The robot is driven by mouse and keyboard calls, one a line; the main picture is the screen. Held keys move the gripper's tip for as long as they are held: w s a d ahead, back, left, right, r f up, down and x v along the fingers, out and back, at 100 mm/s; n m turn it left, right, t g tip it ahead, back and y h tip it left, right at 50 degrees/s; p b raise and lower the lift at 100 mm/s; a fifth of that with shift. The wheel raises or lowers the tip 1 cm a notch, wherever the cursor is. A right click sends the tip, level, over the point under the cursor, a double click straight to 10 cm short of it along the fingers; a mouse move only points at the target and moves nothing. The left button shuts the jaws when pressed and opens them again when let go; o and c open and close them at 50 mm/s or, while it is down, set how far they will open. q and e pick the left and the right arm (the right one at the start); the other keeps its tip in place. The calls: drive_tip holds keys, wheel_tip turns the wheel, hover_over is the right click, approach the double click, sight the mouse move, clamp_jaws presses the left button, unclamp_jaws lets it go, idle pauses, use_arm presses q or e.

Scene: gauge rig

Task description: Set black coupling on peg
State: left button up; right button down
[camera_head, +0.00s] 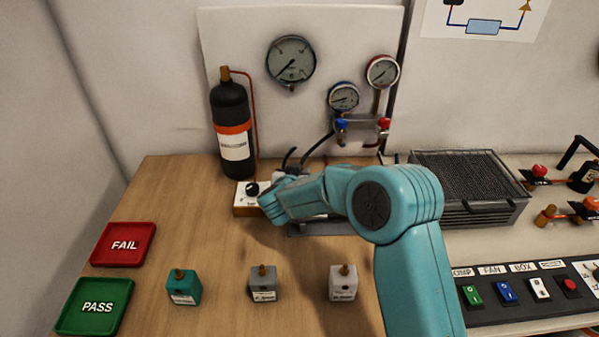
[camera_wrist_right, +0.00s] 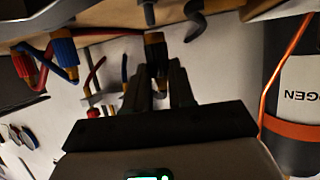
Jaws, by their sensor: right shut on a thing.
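In the right wrist view, which is upside down, my right gripper (camera_wrist_right: 160,88) is shut on the black coupling (camera_wrist_right: 154,42), which has a brass-coloured part. A short grey peg (camera_wrist_right: 148,12) shows close to the coupling's end; I cannot tell whether they touch. In the head view my right arm reaches to the back of the bench and hides its gripper, the coupling and the peg. My left gripper is not in view.
Red (camera_wrist_right: 22,66) and blue (camera_wrist_right: 64,52) couplings with hoses hang beside the gripper. A black gas bottle (camera_head: 231,115) stands at the back left, next to a small box (camera_head: 243,198) with a knob. Several small blocks, including a teal one (camera_head: 184,288), stand in front.

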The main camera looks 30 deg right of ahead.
idle(0.7)
drive_tip(key=shift+f, duration=0.25)
drive_tip(key=shift+f+b, duration=0.55)
drive_tip(key=shift+f, duration=0.45)
drive_tip(key=shift+f, duration=0.1)
idle(0.5)
drive_tip(key=c, duration=0.5)
unclamp_jaws()
drive_tip(key=shift+c, duration=0.2)
drive_tip(key=v, duration=1.2)
